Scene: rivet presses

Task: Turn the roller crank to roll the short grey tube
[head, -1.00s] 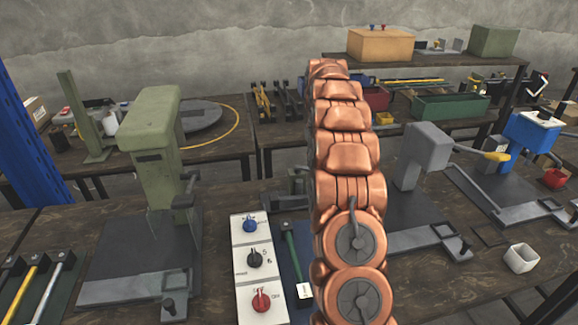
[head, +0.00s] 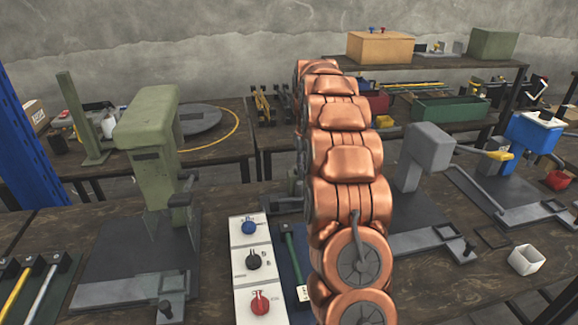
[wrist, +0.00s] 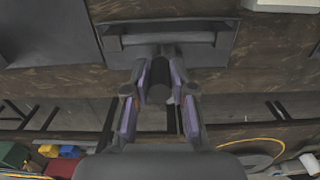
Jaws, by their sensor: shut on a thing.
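In the wrist view my gripper (wrist: 160,85) is shut on a dark round knob, the crank handle (wrist: 157,92), which sits between its two fingers. Just beyond the fingertips is the grey roller unit (wrist: 168,40) with a long horizontal bar across it. I cannot tell whether that bar is a roller or the short grey tube. In the head view my copper-coloured arm hides my gripper and most of the roller; only a dark grey part (head: 291,190) shows at the arm's left edge.
A green press (head: 155,160) stands left and a grey press (head: 425,160) right. A white switch panel (head: 250,265) with blue, black and red knobs is left of my arm. Yellow and silver rods (head: 22,292) lie front left.

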